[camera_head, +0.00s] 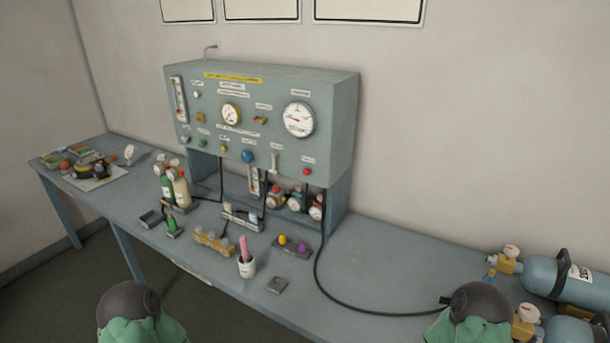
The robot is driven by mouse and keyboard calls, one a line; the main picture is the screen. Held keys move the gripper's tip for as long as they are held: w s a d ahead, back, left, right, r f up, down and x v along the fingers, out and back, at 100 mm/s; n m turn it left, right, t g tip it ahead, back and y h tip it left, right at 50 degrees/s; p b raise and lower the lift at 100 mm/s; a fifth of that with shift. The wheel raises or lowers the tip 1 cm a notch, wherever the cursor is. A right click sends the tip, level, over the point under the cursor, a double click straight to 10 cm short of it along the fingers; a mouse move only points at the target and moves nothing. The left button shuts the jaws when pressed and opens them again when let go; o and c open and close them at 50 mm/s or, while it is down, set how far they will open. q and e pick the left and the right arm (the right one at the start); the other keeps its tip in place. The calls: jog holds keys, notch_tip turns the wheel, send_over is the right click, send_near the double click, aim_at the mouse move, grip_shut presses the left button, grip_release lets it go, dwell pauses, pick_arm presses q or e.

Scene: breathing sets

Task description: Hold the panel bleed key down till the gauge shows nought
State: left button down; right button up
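The grey-green panel (200,95) stands on the bench against the wall. A large white round gauge (298,119) is at its upper right; the needle's reading is too small to tell. A smaller gauge (231,114) with a yellow rim is left of it. Along the lower edge are a green control (202,143), a yellow one (223,148), a blue knob (247,156), a pale lever (275,161) and a red button (307,171). Their labels are unreadable, so I cannot tell which is the bleed key.
A black hose (322,276) runs from under the panel along the bench to the right. Blue cylinders (567,277) lie at the right end. Small bottles (181,189), a cup (247,266) and small parts stand before the panel. The bench right of the panel is mostly clear.

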grip_shut()
dwell(1.1)
